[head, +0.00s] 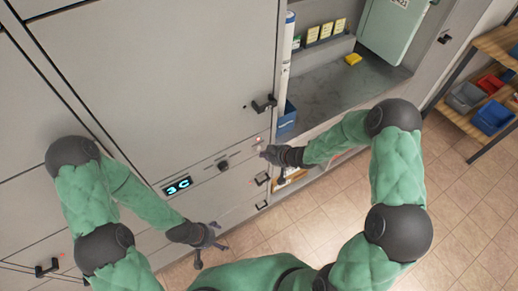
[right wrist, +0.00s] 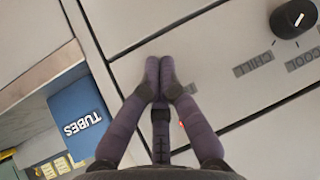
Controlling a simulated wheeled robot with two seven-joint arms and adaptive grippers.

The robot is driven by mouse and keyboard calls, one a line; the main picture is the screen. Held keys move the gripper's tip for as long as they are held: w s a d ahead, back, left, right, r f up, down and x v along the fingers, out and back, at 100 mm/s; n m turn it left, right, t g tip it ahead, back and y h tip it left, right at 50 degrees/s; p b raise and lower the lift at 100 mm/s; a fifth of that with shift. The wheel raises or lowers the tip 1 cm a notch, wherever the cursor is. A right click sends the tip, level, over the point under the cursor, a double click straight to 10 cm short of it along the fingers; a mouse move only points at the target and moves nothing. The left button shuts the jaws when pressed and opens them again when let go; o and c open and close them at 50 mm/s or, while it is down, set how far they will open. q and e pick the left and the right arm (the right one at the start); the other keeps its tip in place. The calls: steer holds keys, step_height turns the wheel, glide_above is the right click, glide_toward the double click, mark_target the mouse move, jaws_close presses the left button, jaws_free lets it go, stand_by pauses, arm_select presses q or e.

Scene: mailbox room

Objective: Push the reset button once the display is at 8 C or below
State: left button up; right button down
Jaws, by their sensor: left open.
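The display (head: 177,185) on the grey cabinet front reads "3C" in glowing cyan. A small red light (head: 257,139) shows on the panel just above my right gripper (head: 268,154). In the right wrist view the right gripper (right wrist: 159,70) has its fingers together, empty, in front of the panel. A small red spot (right wrist: 181,124) shows between its fingers there; I cannot tell whether it is the reset button, or whether the fingertips touch the panel. My left gripper (head: 209,242) is open and empty, low in front of the cabinet.
A dark knob (head: 222,166) sits between display and right gripper; it also shows in the right wrist view (right wrist: 293,18), near "CHILL" and "COOL" labels. Handles (head: 262,104) stick out nearby. Tiled floor (head: 455,220) is open at right.

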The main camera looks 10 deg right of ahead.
steer(key=shift+w, duration=0.2)
stand_by(0.4)
steer(key=shift+w+a, duration=0.15)
steer(key=shift+w, duration=0.05)
steer(key=shift+w+a, duration=0.1)
steer(key=shift+w, duration=0.25)
stand_by(0.8)
steer(key=shift+s, duration=0.15)
steer(key=shift+s+d, duration=0.25)
steer(key=shift+s, duration=0.35)
steer(key=s, duration=0.1)
steer(key=s+d, duration=0.1)
steer(key=s, duration=0.2)
steer(key=shift+s+d+p, duration=0.3)
steer(key=shift+s+d, duration=0.05)
stand_by(1.3)
